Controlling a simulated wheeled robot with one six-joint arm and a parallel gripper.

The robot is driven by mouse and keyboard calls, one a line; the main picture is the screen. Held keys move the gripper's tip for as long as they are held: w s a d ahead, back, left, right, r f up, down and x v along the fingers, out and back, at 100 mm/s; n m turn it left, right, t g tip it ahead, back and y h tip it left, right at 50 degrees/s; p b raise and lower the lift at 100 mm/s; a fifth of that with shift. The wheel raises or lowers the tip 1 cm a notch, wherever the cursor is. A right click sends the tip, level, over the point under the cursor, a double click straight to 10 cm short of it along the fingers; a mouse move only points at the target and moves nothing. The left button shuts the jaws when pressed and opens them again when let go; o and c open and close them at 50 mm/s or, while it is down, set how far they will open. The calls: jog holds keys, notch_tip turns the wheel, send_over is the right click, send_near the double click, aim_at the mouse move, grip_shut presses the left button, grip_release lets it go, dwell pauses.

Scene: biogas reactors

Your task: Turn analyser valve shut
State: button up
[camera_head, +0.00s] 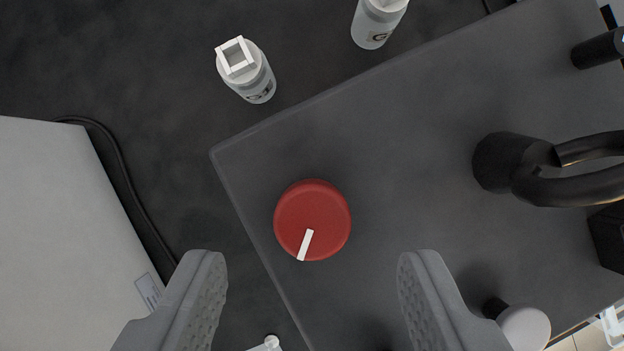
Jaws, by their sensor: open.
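A round red knob with a white pointer line, which looks like the analyser valve (323,204), sits on a dark grey panel (400,130) near the middle of the view. Its white line points down and slightly left. My gripper (312,285) is open, with one grey finger at the lower left and one at the lower right. The knob lies between and a little above the fingertips in the picture. The fingers do not appear to touch it.
Two white-capped bottles, one (252,78) at upper left and one (376,22) at top, stand beyond the panel edge. Black curved pipework (570,185) rises at right. A white rounded knob (524,328) is at lower right. A pale box (60,230) and black cable (128,180) are at left.

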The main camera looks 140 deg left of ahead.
aim_at(313, 232)
jog(key=shift+x, duration=1.7)
jog(key=shift+c, duration=0.4)
jog(key=c, duration=0.9)
